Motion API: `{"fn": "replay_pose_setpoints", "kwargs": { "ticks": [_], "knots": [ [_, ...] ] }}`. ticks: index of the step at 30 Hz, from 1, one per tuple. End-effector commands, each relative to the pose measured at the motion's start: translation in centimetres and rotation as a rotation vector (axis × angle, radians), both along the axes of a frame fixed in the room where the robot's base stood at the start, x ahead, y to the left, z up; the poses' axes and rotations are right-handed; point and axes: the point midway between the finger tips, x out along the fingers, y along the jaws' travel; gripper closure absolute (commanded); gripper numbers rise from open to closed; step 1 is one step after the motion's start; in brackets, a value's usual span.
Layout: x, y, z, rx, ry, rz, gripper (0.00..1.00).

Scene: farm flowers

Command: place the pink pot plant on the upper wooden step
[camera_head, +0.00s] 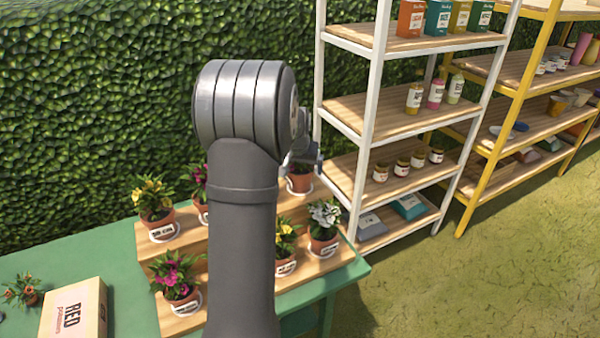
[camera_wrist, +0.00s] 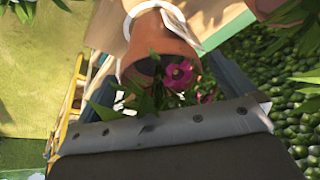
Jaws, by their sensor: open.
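A pink pot plant, with a terracotta pot (camera_wrist: 160,45) and a pink flower, sits between the open fingers of my gripper (camera_wrist: 157,85) in the wrist view. Its pot stands on pale wood. In the head view, a terracotta pot (camera_head: 300,184) stands at the right end of the upper wooden step (camera_head: 290,209). My gripper (camera_head: 304,152) is just above it, partly behind my arm, and hides its flowers. I cannot tell whether the fingers touch the plant. Another plant with magenta flowers (camera_head: 175,278) stands on the lower step at the left.
A yellow-flowered plant (camera_head: 154,208) and a partly hidden reddish one (camera_head: 199,189) share the upper step. Yellow (camera_head: 285,247) and white (camera_head: 323,226) plants stand on the lower step. A box (camera_head: 75,312) lies on the green table (camera_head: 50,260). A white shelf (camera_head: 366,120) stands close right.

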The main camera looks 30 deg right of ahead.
Motion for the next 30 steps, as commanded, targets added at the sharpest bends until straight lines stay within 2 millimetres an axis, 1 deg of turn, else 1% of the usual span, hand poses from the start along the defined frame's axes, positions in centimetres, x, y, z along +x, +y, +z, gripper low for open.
{"fn": "replay_pose_setpoints", "kwargs": {
  "ticks": [1, 6, 9, 12, 15, 19, 26, 30],
  "knots": [
    [-0.3, 0.2, 1.3, -0.004, -0.005, 0.000, 0.01],
    [-1.4, 1.0, 4.5, -0.002, -0.003, 0.000, 0.01],
    [-1.9, 1.4, 5.9, -0.002, -0.002, 0.000, 0.01],
    [-2.3, 1.7, 7.0, -0.001, -0.001, 0.000, 0.01],
    [-2.5, 1.8, 7.6, -0.001, -0.001, 0.000, 0.01],
    [-2.6, 1.9, 7.8, 0.001, 0.001, 0.000, 0.01],
    [-2.6, 1.9, 7.7, 0.001, 0.001, 0.000, 0.01],
    [-2.4, 1.7, 7.1, 0.001, 0.002, 0.000, 0.01]
  ]
}}
